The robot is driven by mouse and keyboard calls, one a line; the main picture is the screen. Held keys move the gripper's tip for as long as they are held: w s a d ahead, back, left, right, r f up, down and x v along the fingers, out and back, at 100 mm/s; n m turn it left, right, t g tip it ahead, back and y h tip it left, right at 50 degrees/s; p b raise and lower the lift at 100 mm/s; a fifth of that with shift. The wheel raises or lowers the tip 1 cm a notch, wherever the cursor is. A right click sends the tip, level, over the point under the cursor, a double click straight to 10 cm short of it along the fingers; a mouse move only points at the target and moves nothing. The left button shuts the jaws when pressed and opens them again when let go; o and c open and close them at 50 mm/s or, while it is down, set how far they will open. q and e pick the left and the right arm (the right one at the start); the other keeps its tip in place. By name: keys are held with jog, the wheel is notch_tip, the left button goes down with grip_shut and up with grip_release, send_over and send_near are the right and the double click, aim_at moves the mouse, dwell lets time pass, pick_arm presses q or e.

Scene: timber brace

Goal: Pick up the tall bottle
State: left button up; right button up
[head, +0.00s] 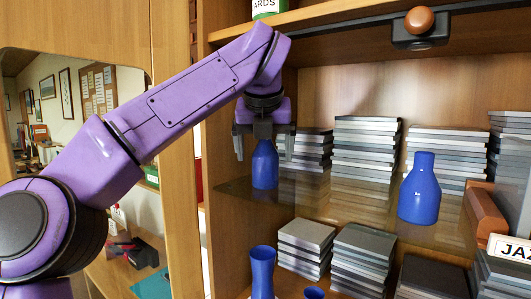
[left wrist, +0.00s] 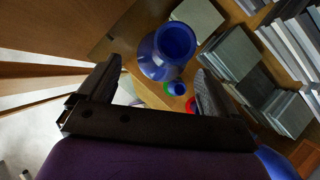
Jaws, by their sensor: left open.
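A blue bottle (head: 265,168) stands upright on the glass shelf, its top partly hidden by my left gripper. My left gripper (head: 264,150) points down with its fingers open, one on each side of the bottle's upper part in the picture; contact cannot be told. In the left wrist view, a blue vessel with a round open mouth (left wrist: 160,58) appears between the open fingers (left wrist: 158,76). A second blue bottle (head: 419,190), wide with a short neck, stands farther right on the same shelf. Which one is the tall bottle is unclear. My right gripper is not in view.
Stacks of grey cases (head: 365,145) line the back of the glass shelf (head: 340,205). Below stand a blue vase (head: 262,272), another blue rim (head: 314,293) and more stacks (head: 305,245). A wooden upright (head: 178,150) is left of the shelves. Glass between the bottles is clear.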

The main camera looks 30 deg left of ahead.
aim_at(265, 149)
pick_arm(q)
jog(key=w, duration=0.1)
jog(key=w+a+p, duration=0.1)
jog(key=shift+w+f, duration=0.15)
jog(key=shift+w, duration=0.25)
jog(key=shift+a+f, duration=0.2)
jog(key=shift+f, duration=0.15)
jog(key=shift+d, duration=0.1)
jog(key=c, duration=1.3)
jog(key=shift+o, duration=0.2)
jog(key=shift+r, duration=0.1)
